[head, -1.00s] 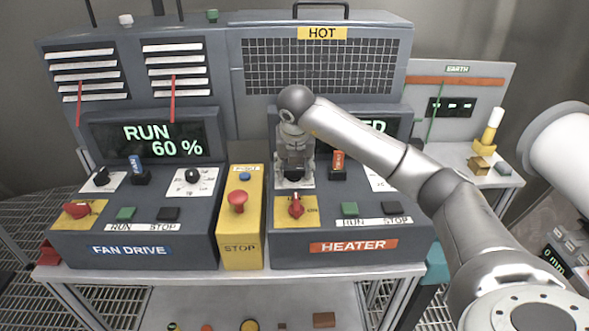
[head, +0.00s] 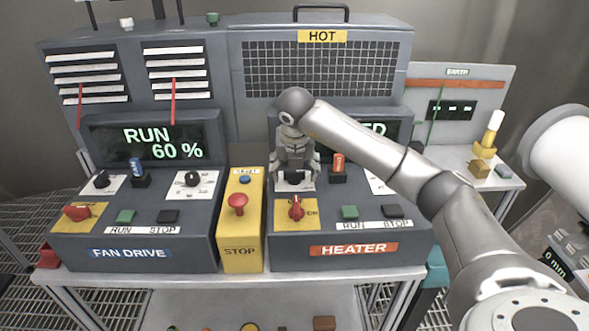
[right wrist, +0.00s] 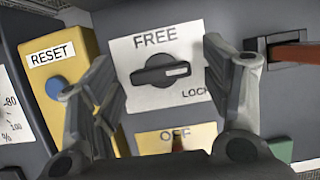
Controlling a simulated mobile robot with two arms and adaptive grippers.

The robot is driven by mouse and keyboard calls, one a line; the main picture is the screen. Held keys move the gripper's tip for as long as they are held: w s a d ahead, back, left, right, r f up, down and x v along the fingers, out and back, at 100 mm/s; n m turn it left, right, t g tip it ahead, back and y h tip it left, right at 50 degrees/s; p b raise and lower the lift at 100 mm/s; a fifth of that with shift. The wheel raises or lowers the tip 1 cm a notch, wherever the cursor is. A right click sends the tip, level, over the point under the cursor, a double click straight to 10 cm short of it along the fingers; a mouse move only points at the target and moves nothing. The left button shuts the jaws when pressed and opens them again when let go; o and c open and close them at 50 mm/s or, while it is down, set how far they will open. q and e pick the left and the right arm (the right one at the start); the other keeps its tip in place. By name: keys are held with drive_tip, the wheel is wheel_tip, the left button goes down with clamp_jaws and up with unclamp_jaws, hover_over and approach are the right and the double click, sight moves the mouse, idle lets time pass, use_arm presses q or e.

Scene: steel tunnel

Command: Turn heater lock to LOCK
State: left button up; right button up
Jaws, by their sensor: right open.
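The heater lock is a black knob (right wrist: 165,70) on a white plate (right wrist: 190,105) marked FREE at the top and LOCK at the lower right. Its bar lies nearly level, with the white mark at its right end. In the head view the knob (head: 294,177) is partly hidden by my right gripper. My right gripper (head: 295,172) is over it from above, and in the right wrist view its fingers (right wrist: 155,85) are spread on either side of the knob, apart from it. My left gripper is not in view.
A yellow box with a blue RESET button (right wrist: 55,87) and red stop button (head: 238,203) stands left of the knob. The red heater switch (head: 296,208) is just in front. An orange-red key-like part (head: 338,163) sits close right. The fan drive panel (head: 130,252) is at left.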

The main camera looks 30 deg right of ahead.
drive_tip(key=v, duration=1.2)
